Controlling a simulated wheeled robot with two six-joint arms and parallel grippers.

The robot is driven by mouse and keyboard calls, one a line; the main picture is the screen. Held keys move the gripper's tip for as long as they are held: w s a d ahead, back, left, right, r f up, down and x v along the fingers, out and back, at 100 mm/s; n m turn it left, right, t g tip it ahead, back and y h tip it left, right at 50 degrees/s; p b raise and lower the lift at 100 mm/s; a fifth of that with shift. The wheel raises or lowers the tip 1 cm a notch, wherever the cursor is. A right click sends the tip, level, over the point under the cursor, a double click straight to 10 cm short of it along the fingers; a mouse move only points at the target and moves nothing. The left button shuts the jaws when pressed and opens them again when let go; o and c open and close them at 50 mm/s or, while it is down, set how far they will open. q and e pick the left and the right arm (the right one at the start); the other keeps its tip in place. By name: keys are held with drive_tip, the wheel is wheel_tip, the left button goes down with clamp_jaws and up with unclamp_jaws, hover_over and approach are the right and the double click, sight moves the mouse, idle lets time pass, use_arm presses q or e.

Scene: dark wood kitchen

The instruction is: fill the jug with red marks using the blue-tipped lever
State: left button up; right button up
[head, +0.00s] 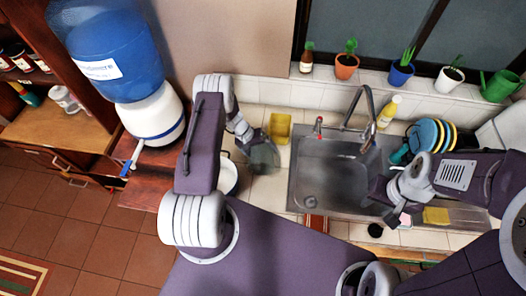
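The blue-tipped lever (128,165) sticks out low from the front of the white water dispenser (155,115), which carries a large blue bottle (112,55). My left gripper (256,143) is over the counter left of the sink, well to the right of the lever. A greyish see-through vessel (265,158), possibly the jug, is right at its fingertips; no red marks show, and I cannot tell whether the fingers grip it. My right gripper (380,202) is over the right part of the sink, its fingers apart and seemingly empty.
A white round vessel (229,178) stands partly behind my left arm. A yellow container (280,127) is beside the sink (335,165), which has a tap (363,105) and a red-tipped handle (319,124). Plates (428,135) stand at right; potted plants line the sill.

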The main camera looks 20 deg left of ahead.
use_arm(q)
drive_tip(key=shift+w, duration=0.1)
drive_tip(key=c, duration=1.2)
drive_tip(key=shift+o, duration=0.2)
drive_tip(key=shift+r+p, duration=0.25)
drive_tip(key=shift+p, duration=0.15)
wheel_tip(320, 180, up, 10)
drive_tip(key=p, duration=0.5)
drive_tip(key=shift+f, duration=0.15)
drive_tip(key=shift+f, duration=0.1)
